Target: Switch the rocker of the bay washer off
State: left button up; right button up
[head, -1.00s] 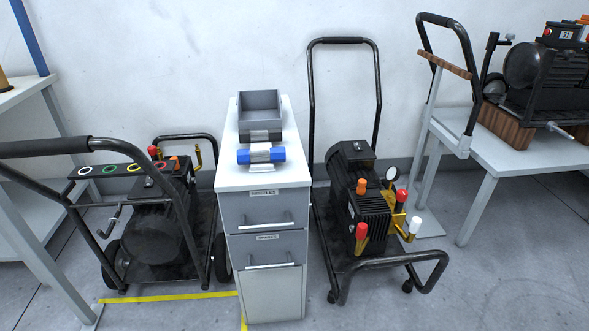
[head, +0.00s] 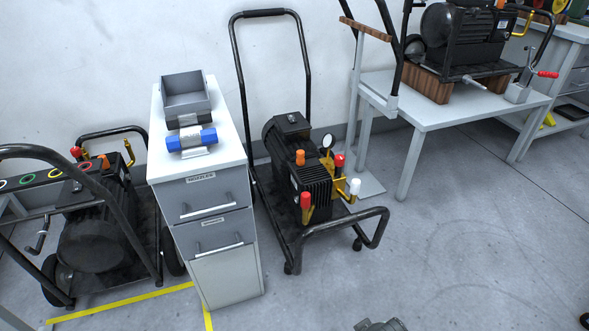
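A black washer (head: 96,232) on a wheeled tube frame stands at the left, beside yellow floor tape; it appears to be the bay washer. Its handle (head: 50,150) crosses in front at the left edge. An orange knob (head: 103,161) and a red-tipped lever (head: 76,153) show on its top. I cannot make out its rocker or the rocker's position. A similar washer (head: 294,170) stands in the middle, right of the cabinet, with orange, red and white caps and a gauge. A third washer (head: 462,45) rests on wooden blocks on a table.
A grey drawer cabinet (head: 212,215) stands between the two floor washers, carrying a grey bin (head: 186,98) and a blue cylinder (head: 207,137). Yellow tape (head: 120,302) marks the floor at the left. The table (head: 430,112) stands right. Floor at the lower right is mostly clear.

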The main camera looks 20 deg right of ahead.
aim_at(291, 118)
jog(key=i+l+z, duration=0.2)
jog(key=i+l, duration=0.15)
jog(key=l, duration=0.2)
jog(key=i+l+z, duration=0.2)
jog(key=i+l, duration=0.2)
jog(key=l, duration=0.1)
